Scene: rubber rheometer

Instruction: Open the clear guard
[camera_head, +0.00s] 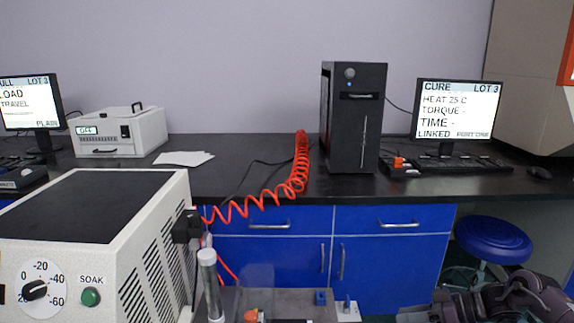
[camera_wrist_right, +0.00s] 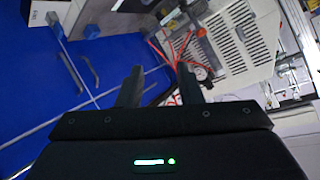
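A faint see-through upright panel, which looks like the clear guard (camera_head: 258,279), stands at the bottom middle of the head view, in front of the blue cabinets. Its lower part and any handle are hard to make out. My right gripper (camera_wrist_right: 158,80) is open, its two dark fingers apart with nothing seen between them. In the head view dark parts of my right arm show at the bottom right, well to the right of the panel and apart from it. I cannot identify the guard surely in the right wrist view. My left gripper is not in view.
A white chamber with a dial and a SOAK button (camera_head: 90,297) fills the left front. A red coiled hose (camera_head: 262,205) runs from it to the black counter (camera_head: 240,180). A black tower (camera_head: 353,118) and a CURE monitor (camera_head: 457,112) stand there. A blue stool (camera_head: 492,240) is at right.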

